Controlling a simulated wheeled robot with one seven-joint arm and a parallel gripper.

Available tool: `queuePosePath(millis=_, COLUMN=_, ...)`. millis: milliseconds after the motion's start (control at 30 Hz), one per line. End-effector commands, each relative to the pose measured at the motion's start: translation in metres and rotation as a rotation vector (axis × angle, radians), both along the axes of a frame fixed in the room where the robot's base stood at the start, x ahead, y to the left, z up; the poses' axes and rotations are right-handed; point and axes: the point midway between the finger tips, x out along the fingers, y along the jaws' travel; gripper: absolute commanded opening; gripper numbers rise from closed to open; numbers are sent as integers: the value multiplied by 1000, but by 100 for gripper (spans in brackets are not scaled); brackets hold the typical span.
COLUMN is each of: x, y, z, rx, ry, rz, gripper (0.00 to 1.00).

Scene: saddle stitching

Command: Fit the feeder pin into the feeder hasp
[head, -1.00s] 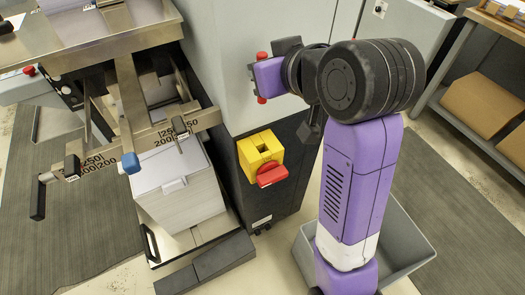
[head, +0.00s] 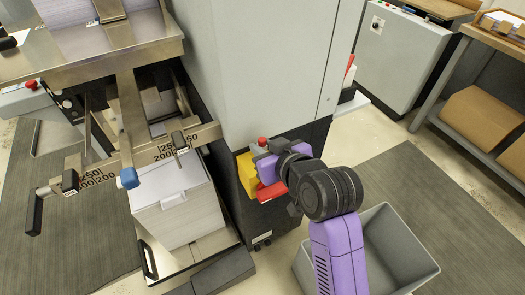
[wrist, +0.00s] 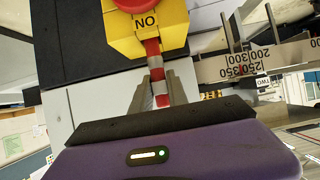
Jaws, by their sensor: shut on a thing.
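The feeder pin (wrist: 152,47) is a red-and-white striped rod in the wrist view. My gripper (wrist: 158,88) is shut on it, with a grey finger on each side. The pin's red top (head: 262,141) shows above my gripper in the head view. The feeder hasp is on the yellow block (head: 246,172) with a red handle (head: 271,192), low on the grey cabinet; the block also shows in the wrist view (wrist: 177,24). The pin's far end is at the yellow block's edge. I cannot tell whether it is in the hole. My gripper partly hides the block in the head view.
The tall grey cabinet (head: 265,65) stands directly behind the block. A paper stack (head: 180,209) and steel rails with number scales (head: 150,155) are to the left. An open grey bin (head: 413,262) stands on the floor at right, beneath my arm.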

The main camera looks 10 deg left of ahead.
Motion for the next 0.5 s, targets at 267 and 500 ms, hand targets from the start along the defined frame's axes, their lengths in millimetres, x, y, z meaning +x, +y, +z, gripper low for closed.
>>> queuePosePath(millis=267, x=0, y=1, z=-17, rx=2, ry=-1, rz=1, gripper=0)
queuePosePath(millis=500, x=0, y=0, z=-19, rx=1, ry=-1, rz=0, gripper=0)
